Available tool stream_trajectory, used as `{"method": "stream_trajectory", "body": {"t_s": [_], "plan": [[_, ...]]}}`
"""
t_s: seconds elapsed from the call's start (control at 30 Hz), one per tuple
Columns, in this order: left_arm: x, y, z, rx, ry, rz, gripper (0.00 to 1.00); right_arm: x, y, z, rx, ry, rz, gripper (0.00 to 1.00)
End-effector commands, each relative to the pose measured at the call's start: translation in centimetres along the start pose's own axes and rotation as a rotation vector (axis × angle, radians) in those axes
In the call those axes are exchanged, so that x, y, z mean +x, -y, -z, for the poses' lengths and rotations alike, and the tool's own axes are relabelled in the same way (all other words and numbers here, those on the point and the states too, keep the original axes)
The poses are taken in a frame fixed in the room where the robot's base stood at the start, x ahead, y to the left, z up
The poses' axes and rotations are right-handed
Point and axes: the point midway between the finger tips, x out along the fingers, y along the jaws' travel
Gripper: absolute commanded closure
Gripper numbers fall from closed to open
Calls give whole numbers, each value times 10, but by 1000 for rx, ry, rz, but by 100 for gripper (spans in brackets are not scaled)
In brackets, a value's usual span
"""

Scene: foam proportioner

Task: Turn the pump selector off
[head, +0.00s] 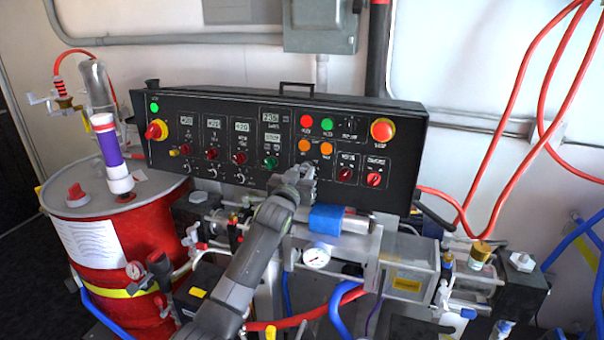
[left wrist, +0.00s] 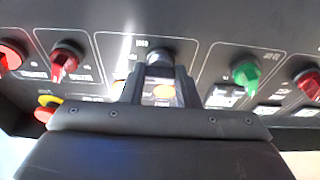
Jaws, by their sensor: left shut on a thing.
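The black control panel (head: 225,185) faces me, with several knobs and buttons. My left gripper (head: 304,174) is at its lower middle, just right of a green knob (head: 270,162) and below the orange buttons (head: 304,146). In the left wrist view, my left gripper (left wrist: 160,80) is shut on a black selector knob (left wrist: 159,57) inside a white-outlined box. Its turned position is hard to tell. The green knob (left wrist: 245,76) and a red knob (left wrist: 66,60) flank it there. In the head view the gripper covers the held knob. My right gripper is not seen.
Two red knobs (head: 345,174) sit right of the gripper, below a red emergency stop (head: 382,130). A blue-banded cylinder (head: 328,218) and a pressure gauge (head: 316,258) lie below the panel. A red drum (head: 105,235) stands at left.

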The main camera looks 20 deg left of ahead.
Motion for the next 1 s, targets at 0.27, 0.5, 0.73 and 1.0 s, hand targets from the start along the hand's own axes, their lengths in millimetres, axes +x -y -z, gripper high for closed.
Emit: {"method": "stream_trajectory", "body": {"t_s": [0.27, 0.5, 0.73, 1.0], "plan": [[0, 0, -2, 0, 4, 0, 56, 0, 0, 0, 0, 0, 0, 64], [0, 0, -1, 0, 2, 0, 50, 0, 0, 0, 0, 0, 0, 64], [-6, 0, -1, 0, 0, 0, 50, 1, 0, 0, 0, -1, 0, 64], [-37, 0, -2, 0, 1, 0, 50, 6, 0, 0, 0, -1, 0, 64]]}}
